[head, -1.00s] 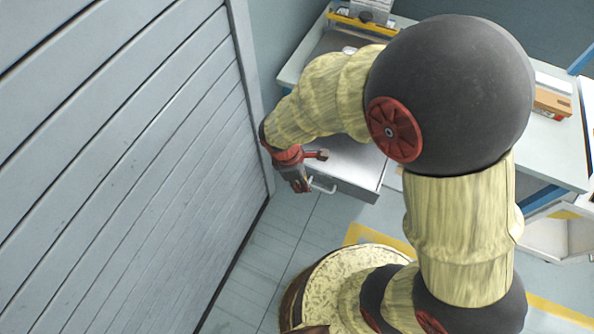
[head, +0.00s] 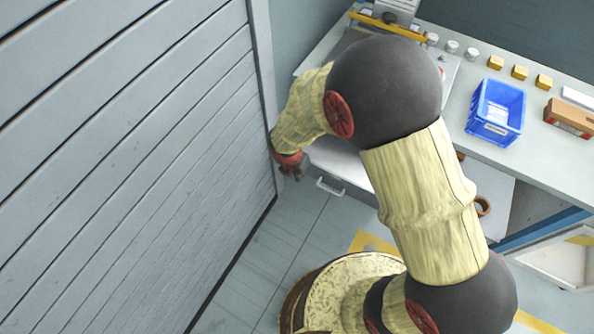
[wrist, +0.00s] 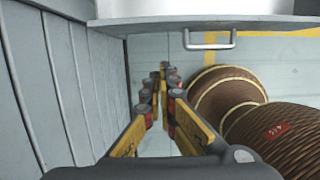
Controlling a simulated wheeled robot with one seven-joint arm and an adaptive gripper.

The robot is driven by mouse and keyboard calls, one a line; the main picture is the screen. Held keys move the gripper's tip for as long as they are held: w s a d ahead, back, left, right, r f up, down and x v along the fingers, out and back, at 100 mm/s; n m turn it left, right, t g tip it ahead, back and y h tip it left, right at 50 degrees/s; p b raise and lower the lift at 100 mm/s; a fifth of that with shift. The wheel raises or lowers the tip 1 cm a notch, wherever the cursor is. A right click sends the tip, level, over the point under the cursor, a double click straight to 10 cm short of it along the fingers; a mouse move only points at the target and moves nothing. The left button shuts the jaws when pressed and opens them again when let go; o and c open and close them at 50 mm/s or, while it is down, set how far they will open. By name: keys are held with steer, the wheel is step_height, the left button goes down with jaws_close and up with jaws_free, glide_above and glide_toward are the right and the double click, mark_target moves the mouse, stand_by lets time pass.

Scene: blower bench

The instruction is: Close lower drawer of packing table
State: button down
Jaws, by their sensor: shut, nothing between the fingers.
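A grey drawer (head: 338,160) of the packing table stands pulled out, below the tabletop at the left end. My arm hides part of it, and I cannot tell its level from this view. Its silver handle (head: 330,187) faces the open floor. In the wrist view, the drawer front (wrist: 215,27) crosses the top, with the handle (wrist: 208,42) right of my fingers. My gripper (head: 292,172) is shut and empty, beside the drawer's left front corner near the slatted wall. It points downward in the wrist view (wrist: 164,78); contact with the drawer cannot be told.
The slatted grey wall (head: 130,160) is close on the left. The packing table (head: 440,135) holds a blue bin (head: 497,108), an orange-brown box (head: 570,117) and several small yellow blocks. Floor (head: 290,232) is clear before the drawer.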

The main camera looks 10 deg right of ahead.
steer(key=w+d+f+b, duration=0.2)
steer(key=w+d+f, duration=0.1)
steer(key=w+f, duration=0.1)
steer(key=shift+b, duration=0.35)
steer(key=shift+w, duration=0.1)
steer(key=w+d+p, duration=1.1)
steer(key=w+p, duration=0.3)
steer(key=w, duration=0.2)
steer(key=shift+d, duration=0.35)
steer(key=shift+s+a, duration=0.1)
steer(key=shift+a, duration=0.05)
